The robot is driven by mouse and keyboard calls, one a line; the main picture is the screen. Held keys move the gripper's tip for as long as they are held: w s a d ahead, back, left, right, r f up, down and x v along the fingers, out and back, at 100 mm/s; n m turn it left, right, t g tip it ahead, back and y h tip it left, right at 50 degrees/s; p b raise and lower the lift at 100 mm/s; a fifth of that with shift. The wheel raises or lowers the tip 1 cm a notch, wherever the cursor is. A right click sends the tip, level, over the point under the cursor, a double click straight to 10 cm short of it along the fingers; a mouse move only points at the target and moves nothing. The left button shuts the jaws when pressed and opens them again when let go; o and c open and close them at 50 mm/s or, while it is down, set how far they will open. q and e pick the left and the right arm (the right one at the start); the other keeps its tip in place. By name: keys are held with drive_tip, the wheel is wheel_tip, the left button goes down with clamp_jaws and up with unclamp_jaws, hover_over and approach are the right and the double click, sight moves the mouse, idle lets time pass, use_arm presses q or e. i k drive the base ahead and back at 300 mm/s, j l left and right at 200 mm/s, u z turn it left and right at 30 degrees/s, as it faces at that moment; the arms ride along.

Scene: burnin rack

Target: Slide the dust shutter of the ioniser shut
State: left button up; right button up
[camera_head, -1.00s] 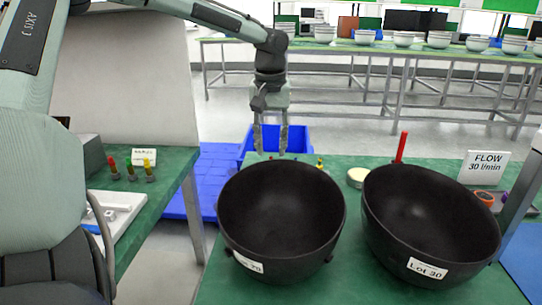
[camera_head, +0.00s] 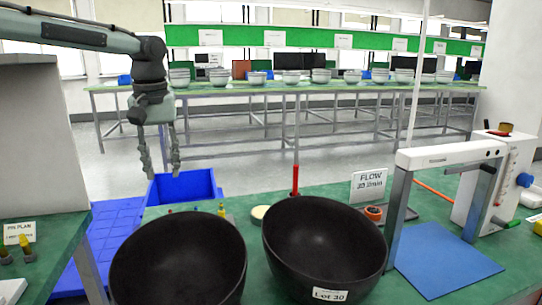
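A white-topped gantry frame (camera_head: 452,154) with grey legs stands at the right over a blue mat; it may be the ioniser, but I cannot read its label. I cannot make out a dust shutter on it. My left gripper (camera_head: 163,175) hangs at the left with its fingers pointing down and apart, with nothing seen between them. It appears above or in front of a blue bin (camera_head: 183,186), far to the left of the frame. My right gripper is out of view.
Two black bowls (camera_head: 178,262) (camera_head: 325,245) stand on the green bench, the right one tilted. A flow sign (camera_head: 368,185) and a red upright rod (camera_head: 295,180) are behind them. A white instrument box (camera_head: 490,180) stands at the right. The blue mat (camera_head: 445,262) is bare.

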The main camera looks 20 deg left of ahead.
sight(483, 166)
drive_tip(key=k+l, duration=0.55)
drive_tip(key=l, duration=0.15)
drive_tip(key=k+l, duration=0.6)
drive_tip(key=l, duration=0.15)
